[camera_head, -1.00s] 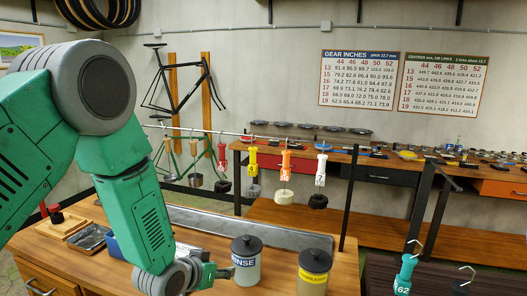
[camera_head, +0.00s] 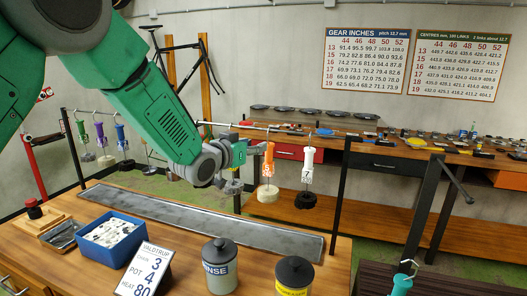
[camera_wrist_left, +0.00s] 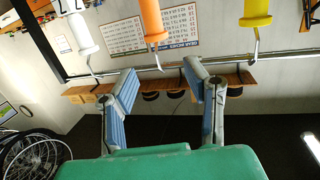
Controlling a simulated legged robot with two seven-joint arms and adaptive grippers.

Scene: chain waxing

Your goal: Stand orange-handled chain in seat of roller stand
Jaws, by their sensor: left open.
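An orange-handled chain (camera_head: 268,162) hangs from the rail in the head view, above a pale round weight, left of a white-handled chain (camera_head: 307,168). My left gripper (camera_head: 243,152) is just left of the orange handle, apart from it. In the left wrist view my left gripper (camera_wrist_left: 166,92) is open with nothing between its fingers. The orange handle (camera_wrist_left: 152,20) shows beyond them at the top, between a white handle (camera_wrist_left: 75,30) and a yellow handle (camera_wrist_left: 256,12). I cannot make out the roller stand. My right gripper is not in view.
The bench below holds a long grey tray (camera_head: 200,218), a blue bin (camera_head: 112,240), a RINSE pot (camera_head: 219,268), a yellow-labelled pot (camera_head: 293,277) and a number card (camera_head: 146,273). A black post (camera_head: 341,195) stands at right.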

